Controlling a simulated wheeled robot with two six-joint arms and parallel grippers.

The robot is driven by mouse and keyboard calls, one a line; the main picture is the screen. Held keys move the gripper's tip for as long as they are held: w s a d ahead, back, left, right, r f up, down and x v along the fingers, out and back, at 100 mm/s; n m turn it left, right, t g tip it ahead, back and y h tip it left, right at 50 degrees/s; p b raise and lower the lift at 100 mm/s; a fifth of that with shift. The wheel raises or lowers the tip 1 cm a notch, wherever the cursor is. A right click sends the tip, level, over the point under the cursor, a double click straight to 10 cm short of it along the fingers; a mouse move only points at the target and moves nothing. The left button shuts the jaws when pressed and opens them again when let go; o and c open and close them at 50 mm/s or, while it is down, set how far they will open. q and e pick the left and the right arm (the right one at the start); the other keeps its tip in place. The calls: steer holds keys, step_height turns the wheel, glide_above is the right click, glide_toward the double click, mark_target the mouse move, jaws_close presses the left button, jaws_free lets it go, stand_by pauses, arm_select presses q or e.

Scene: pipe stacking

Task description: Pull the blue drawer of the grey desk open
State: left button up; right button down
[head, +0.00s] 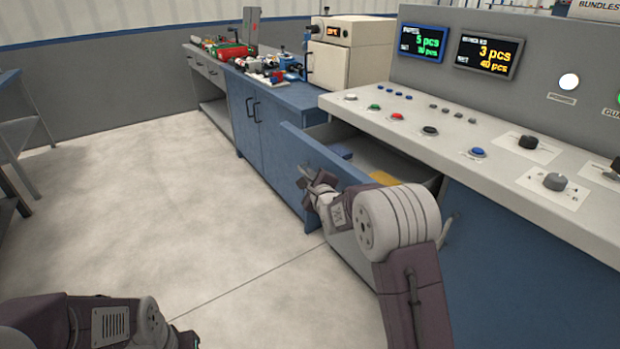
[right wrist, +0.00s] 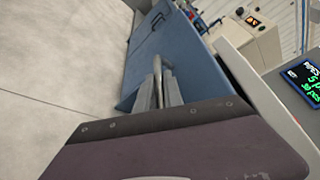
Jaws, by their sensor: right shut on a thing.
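The blue drawer (head: 290,150) of the grey desk (head: 450,118) stands pulled out, its inside visible from above. My right gripper (head: 308,178) is at the outer side of the drawer's blue front. In the right wrist view its fingers (right wrist: 158,92) are shut on the drawer handle (right wrist: 159,66), a light metal bar. The blue drawer front (right wrist: 195,72) fills the middle of that view. My right forearm hides part of the drawer in the head view. Part of my left arm shows at the bottom left, but its gripper is out of view.
A blue item (head: 341,151) and a yellow item (head: 383,178) lie in the drawer. A blue cabinet (head: 262,120) with a cluttered top stands beyond the desk. The pale floor (head: 130,170) to the left is clear. A dark rack stands at the far left.

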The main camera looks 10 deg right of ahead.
steer(key=shift+f, duration=0.1)
steer(key=c, duration=1.5)
jaws_free()
steer(key=shift+p+v, duration=0.95)
steer(key=shift+v, duration=3.6)
